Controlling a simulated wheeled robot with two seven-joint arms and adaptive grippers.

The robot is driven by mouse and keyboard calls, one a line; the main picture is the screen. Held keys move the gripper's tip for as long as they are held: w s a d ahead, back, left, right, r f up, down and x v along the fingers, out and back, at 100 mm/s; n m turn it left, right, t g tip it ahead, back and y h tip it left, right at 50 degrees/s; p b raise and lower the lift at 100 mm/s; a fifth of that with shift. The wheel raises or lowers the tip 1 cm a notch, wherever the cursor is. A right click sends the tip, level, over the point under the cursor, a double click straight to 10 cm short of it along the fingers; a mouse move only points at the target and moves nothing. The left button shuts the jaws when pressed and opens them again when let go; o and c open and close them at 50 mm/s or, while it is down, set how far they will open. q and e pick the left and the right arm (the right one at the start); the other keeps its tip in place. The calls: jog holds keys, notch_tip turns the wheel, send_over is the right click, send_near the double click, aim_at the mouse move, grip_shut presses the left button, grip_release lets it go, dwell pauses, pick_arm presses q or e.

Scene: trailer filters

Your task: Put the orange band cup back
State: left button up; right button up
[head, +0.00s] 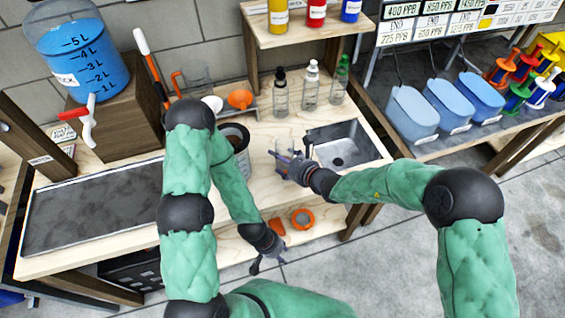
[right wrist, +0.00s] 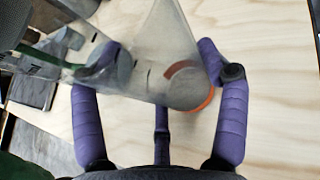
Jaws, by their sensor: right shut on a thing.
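A clear cup (head: 283,150) stands upright at the bench, left of the sink. My right gripper (head: 284,163) is shut on it from the front. In the right wrist view the cup (right wrist: 150,70) is between the purple fingers of the gripper (right wrist: 160,65), with an orange band (right wrist: 207,100) showing at its round end. Whether the cup touches the bench is hard to tell. My left gripper (head: 268,264) hangs low in front of the bench, its fingers spread and empty.
A sink (head: 345,150) lies right of the cup. Several bottles (head: 311,88) and an orange funnel (head: 240,98) stand behind. Orange items (head: 302,218) lie on the lower shelf.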

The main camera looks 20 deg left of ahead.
jog(key=shift+f, duration=0.45)
jog(key=shift+f, duration=0.15)
jog(key=o, duration=1.3)
